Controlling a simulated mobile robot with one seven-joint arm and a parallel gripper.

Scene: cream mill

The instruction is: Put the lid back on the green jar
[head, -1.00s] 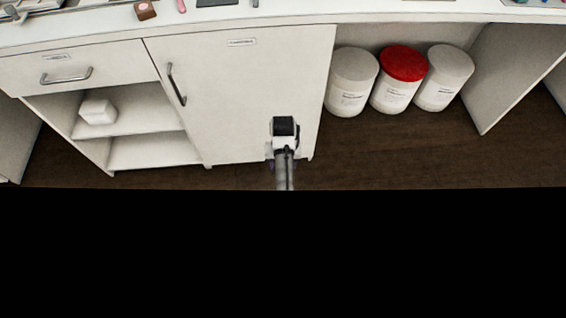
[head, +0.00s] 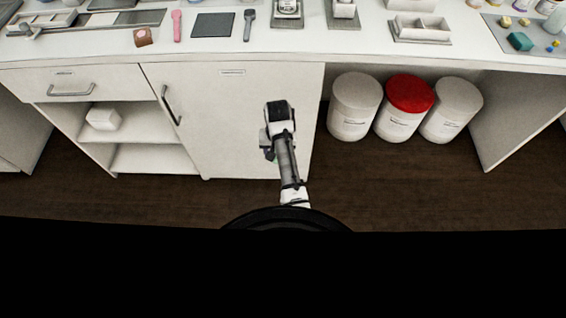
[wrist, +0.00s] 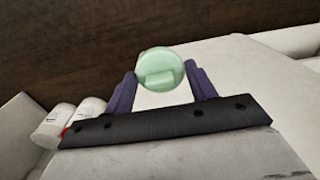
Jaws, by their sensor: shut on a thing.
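A pale green round lid (wrist: 161,62) with a raised bar across its face is in the wrist view. My gripper (wrist: 161,75) is shut on it, with one purple finger at each side of the lid. In the head view my arm stands in front of the white cabinet door, and the fingers and lid are mostly hidden there. I cannot make out the green jar in either view.
The white counter (head: 290,48) runs across the top of the head view, with a dark mat (head: 213,25), a pink tool (head: 177,25) and a brown block (head: 143,37). White tubs and a red-lidded tub (head: 405,105) stand beneath. Dark floor lies in front.

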